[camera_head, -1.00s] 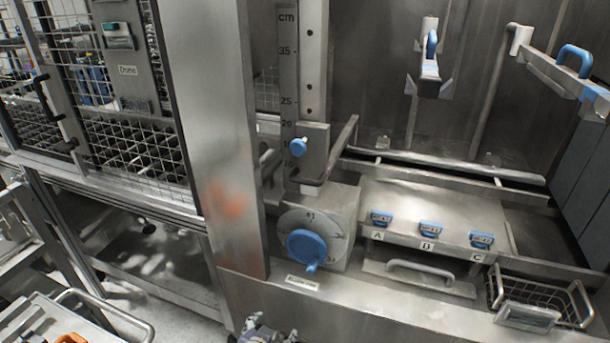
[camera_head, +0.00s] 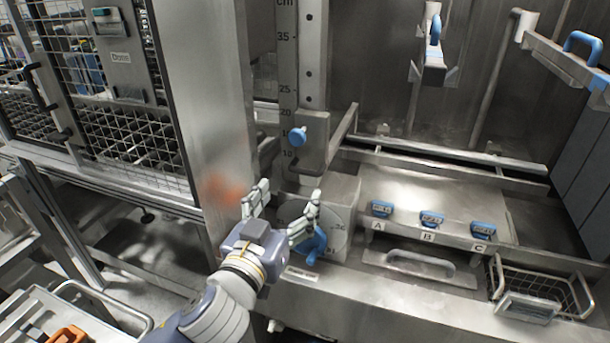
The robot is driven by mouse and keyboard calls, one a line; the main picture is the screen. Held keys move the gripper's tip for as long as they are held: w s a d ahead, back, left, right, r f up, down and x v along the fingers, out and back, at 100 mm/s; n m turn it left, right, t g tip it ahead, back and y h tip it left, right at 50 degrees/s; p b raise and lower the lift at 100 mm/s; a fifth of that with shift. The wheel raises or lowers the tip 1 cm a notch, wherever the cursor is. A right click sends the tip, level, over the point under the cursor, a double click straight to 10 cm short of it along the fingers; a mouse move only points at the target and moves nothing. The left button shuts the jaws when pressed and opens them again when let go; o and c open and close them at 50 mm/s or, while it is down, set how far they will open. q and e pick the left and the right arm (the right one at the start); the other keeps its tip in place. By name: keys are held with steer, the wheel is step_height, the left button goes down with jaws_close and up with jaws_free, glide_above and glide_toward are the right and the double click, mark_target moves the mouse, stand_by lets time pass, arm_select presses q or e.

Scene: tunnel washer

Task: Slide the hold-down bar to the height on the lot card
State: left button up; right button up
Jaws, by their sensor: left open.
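The hold-down bar's metal carriage (camera_head: 314,143) sits low on an upright centimetre scale (camera_head: 287,70), between the 10 and 20 marks. A blue knob (camera_head: 297,137) is on its front, and a metal bar (camera_head: 343,130) runs back from it. My left gripper (camera_head: 288,192) is open and empty, its fingers pointing up below the carriage and apart from the blue knob. It is in front of the dial box, hiding part of the dial and its larger blue handle (camera_head: 315,242). I cannot make out a readable lot card. My right gripper is not in view.
A steel post (camera_head: 205,110) stands left of the scale. Blue-tabbed pieces A (camera_head: 381,208), B (camera_head: 431,219) and C (camera_head: 482,229) sit at right, above a drawer-like handle (camera_head: 420,262). A wire basket (camera_head: 540,288) is at far right. A tray (camera_head: 95,310) is at lower left.

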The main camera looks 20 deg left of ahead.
mark_target(304, 174)
arm_select(q)
steer(key=w+p, duration=0.1)
steer(key=w, duration=0.7)
steer(key=shift+w+d+r, duration=0.1)
steer(key=shift+w+d, duration=0.05)
steer(key=shift+w+p, duration=0.35)
steer(key=shift+w, duration=0.4)
